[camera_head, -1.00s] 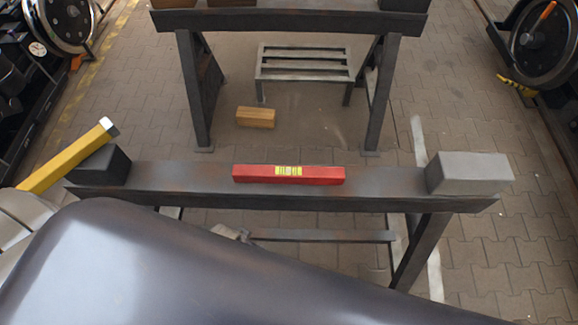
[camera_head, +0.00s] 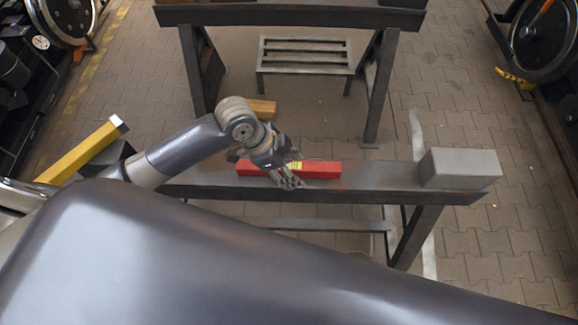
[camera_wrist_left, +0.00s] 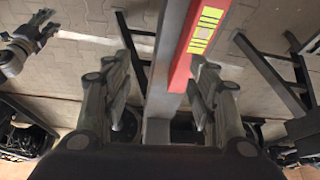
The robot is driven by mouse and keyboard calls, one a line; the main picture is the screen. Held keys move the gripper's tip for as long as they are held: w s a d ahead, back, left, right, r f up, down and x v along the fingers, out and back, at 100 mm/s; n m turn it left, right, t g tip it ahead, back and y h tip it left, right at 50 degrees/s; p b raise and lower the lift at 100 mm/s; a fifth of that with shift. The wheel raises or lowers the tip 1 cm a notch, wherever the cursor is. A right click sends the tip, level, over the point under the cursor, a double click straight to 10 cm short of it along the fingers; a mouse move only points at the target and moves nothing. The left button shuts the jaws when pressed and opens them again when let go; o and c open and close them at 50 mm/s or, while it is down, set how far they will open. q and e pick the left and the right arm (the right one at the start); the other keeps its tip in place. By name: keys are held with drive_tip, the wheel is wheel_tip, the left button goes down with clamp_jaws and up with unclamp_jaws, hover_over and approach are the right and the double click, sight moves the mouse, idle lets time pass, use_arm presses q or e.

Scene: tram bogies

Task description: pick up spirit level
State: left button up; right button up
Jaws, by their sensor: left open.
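The red spirit level (camera_head: 322,169) with its yellow vial window lies along the top of the near dark beam (camera_head: 380,177). It also shows in the left wrist view (camera_wrist_left: 190,62). My left gripper (camera_head: 288,181) is at the level's middle and covers part of it in the head view. In the left wrist view, the open fingers of my left gripper (camera_wrist_left: 160,95) stand apart on either side of the level and beam; I cannot tell whether they touch the level. My right gripper (camera_wrist_left: 42,26) shows at the left wrist view's upper left, away from the level; its jaw state is unclear.
A grey block (camera_head: 460,168) sits on the beam's right end. A yellow bar (camera_head: 85,150) and a dark block are at its left end. Behind stand another trestle (camera_head: 290,15), a slatted stool (camera_head: 305,55) and a wooden block (camera_head: 263,109) on the floor.

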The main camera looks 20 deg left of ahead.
use_arm(q)
drive_tip(key=m, duration=0.1)
approach(288, 165)
drive_tip(key=shift+w+d+r+g, duration=0.2)
drive_tip(key=shift+w+d+g, duration=0.1)
drive_tip(key=shift+w+d, duration=0.2)
drive_tip(key=p+x, duration=0.1)
drive_tip(key=x, duration=0.4)
drive_tip(key=shift+a+f, duration=0.1)
drive_tip(key=shift+f, duration=0.5)
drive_tip(key=x, duration=0.1)
drive_tip(key=p+x, duration=0.1)
drive_tip(key=x, duration=0.1)
drive_tip(key=shift+s+f, duration=0.25)
drive_tip(key=shift+f, duration=0.05)
drive_tip(key=shift+f+p, duration=0.3)
drive_tip(key=shift+f, duration=0.2)
drive_tip(key=shift+w, duration=0.1)
clamp_jaws()
